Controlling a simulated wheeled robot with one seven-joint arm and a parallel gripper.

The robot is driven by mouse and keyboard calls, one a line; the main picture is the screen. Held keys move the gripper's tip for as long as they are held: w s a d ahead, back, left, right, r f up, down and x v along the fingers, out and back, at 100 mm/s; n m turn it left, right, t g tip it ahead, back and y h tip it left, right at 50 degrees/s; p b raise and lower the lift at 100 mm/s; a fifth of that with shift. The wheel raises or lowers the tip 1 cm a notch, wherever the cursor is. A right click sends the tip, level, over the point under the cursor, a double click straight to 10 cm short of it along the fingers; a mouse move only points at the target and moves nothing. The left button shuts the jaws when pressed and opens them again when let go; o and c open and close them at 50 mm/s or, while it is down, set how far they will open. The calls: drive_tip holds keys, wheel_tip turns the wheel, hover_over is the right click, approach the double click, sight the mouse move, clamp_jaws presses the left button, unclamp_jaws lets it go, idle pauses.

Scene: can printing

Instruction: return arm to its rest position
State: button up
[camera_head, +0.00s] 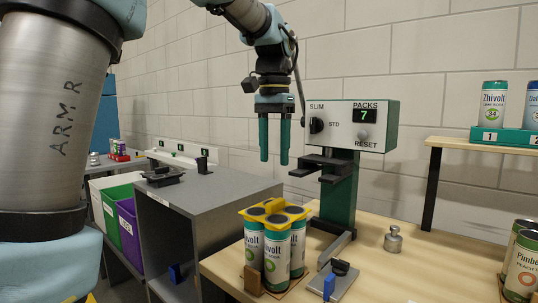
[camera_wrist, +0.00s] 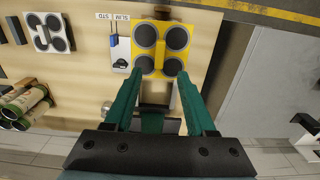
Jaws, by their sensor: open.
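My gripper (camera_head: 274,158) hangs in the air with its two green fingers pointing down, apart and empty. It is above and behind a pack of Zhivolt cans (camera_head: 277,248) that stands on the wooden table with a yellow carrier (camera_head: 271,208) on top. In the wrist view my gripper (camera_wrist: 158,78) shows its fingers spread, with the yellow carrier (camera_wrist: 160,64) and its dark can tops beyond the tips. I see clear air around the fingers in the head view. My upper arm fills the left of the head view.
A green and white machine (camera_head: 352,127) with a display reading 7 stands right of my gripper. A grey cabinet (camera_head: 213,206) is at the left. A small metal weight (camera_head: 393,240) and more cans (camera_head: 523,262) are on the table (camera_head: 365,285). A shelf (camera_head: 480,150) holds cans at right.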

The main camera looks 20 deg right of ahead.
drive_tip(key=w+a+f+n+t, duration=0.1)
drive_tip(key=w+a+f+n, duration=0.15)
drive_tip(key=a+f, duration=0.5)
drive_tip(key=w+a+f+n, duration=0.2)
drive_tip(key=a+f+n, duration=0.2)
drive_tip(key=a+f, duration=0.4)
drive_tip(key=s+a+f+n, duration=0.2)
drive_tip(key=s+a+f, duration=0.2)
drive_tip(key=a, duration=0.3)
drive_tip(key=s+a+f+n, duration=0.2)
drive_tip(key=s+a+f, duration=0.2)
drive_tip(key=a, duration=0.3)
drive_tip(key=shift+f+t, duration=0.3)
drive_tip(key=shift+f, duration=0.35)
